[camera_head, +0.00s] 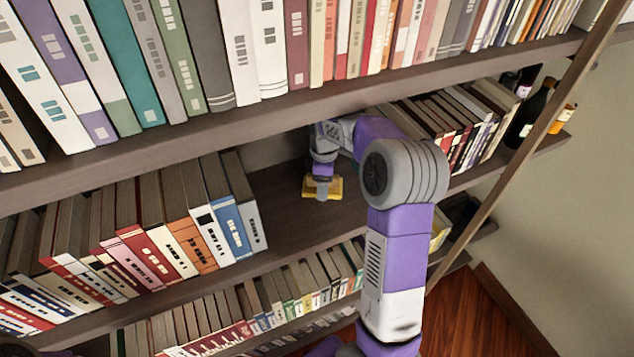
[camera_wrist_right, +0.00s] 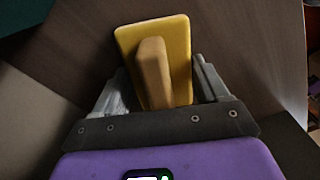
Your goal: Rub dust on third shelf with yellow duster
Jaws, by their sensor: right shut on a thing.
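The yellow duster (camera_head: 333,188) is a flat yellow pad with a tan handle. It lies on the bare dark wooden board of a shelf (camera_head: 285,200), in the gap between two rows of books. In the right wrist view the duster (camera_wrist_right: 178,32) is in front of my right gripper (camera_wrist_right: 160,85), with its handle between the two fingers. My right gripper (camera_head: 322,184) is shut on the duster, reaching in from the right. I cannot make out any dust on the board. My left gripper is not in view.
Books (camera_head: 165,235) stand left of the gap, and more books (camera_head: 455,120) stand to its right. The shelf above (camera_head: 290,107) overhangs the gap. Dark bottles (camera_head: 530,110) stand at the far right, near a slanting shelf post (camera_head: 540,140).

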